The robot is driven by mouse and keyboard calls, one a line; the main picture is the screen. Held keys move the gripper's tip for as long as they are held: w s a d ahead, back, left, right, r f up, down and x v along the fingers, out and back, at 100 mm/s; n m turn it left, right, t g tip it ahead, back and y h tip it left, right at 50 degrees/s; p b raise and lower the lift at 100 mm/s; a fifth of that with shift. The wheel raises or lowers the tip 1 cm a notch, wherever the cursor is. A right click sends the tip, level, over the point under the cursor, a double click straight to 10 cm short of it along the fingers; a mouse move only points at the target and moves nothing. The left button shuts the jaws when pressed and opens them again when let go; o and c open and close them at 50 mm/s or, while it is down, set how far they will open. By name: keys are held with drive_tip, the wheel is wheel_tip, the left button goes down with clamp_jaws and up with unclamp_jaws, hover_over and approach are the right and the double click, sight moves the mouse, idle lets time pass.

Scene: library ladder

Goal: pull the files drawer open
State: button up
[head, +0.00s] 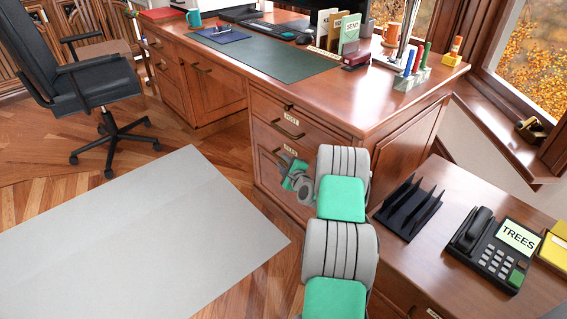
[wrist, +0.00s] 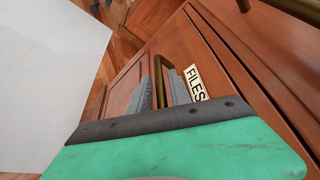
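The files drawer (wrist: 128,83) is a brown wooden drawer front in the desk pedestal, below the post drawer (head: 304,134). Its front looks flush with the desk. A brass bar handle (wrist: 153,57) sits beside the label. My gripper (wrist: 165,88) is at this handle, with its grey fingers on either side of the bar. Whether they press on it I cannot tell. In the head view my gripper (head: 296,178) is small and partly hidden by my arm.
Bare wooden floor and a grey mat (head: 140,245) lie in front of the drawers. An office chair (head: 85,90) stands at the left. A lower side desk at the right holds a black file rack (head: 408,210) and a phone (head: 492,245), close to my arm.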

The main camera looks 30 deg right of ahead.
clamp_jaws()
idle(1.1)
